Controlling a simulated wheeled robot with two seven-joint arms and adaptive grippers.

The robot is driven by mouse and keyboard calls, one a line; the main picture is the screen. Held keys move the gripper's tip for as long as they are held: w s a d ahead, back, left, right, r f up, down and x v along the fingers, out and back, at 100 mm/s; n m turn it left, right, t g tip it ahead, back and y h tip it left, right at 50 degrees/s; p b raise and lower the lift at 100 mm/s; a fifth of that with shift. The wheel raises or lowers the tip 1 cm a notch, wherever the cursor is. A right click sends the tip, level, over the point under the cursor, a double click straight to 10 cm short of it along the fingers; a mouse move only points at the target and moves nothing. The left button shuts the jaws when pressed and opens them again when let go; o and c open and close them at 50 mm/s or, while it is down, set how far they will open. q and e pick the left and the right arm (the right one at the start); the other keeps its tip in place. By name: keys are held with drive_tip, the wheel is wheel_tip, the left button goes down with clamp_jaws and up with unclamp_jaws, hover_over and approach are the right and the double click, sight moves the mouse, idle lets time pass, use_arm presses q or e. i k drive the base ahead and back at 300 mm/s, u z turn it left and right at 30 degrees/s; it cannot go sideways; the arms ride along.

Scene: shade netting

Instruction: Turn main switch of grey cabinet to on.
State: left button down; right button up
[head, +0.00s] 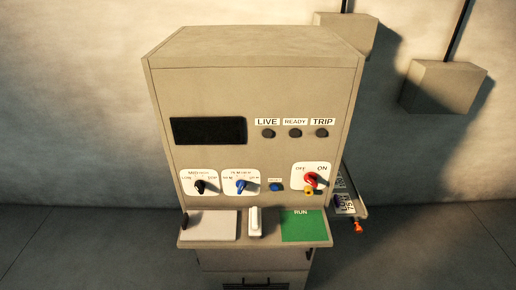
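The grey cabinet (255,92) stands upright in the middle of the head view, its front facing me. The main switch (312,178) is a red rotary handle on a white plate at the right of the panel, with OFF at its upper left and ON at its upper right. I cannot tell clearly which mark the handle points at. A small brass-yellow piece (309,191) sits just below the red handle; whether it is attached is too small to tell. Neither of my grippers is in view.
A black knob (200,187), a blue knob (241,186) and a blue button (276,187) sit left of the switch. A ledge below holds a white handle-like object (255,222) and green RUN card (303,226). A side shelf (358,211) juts out right.

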sight(311, 178)
drive_tip(key=k, duration=1.25)
drive_tip(key=u, duration=0.35)
drive_tip(key=i, duration=0.9)
drive_tip(key=u, duration=0.25)
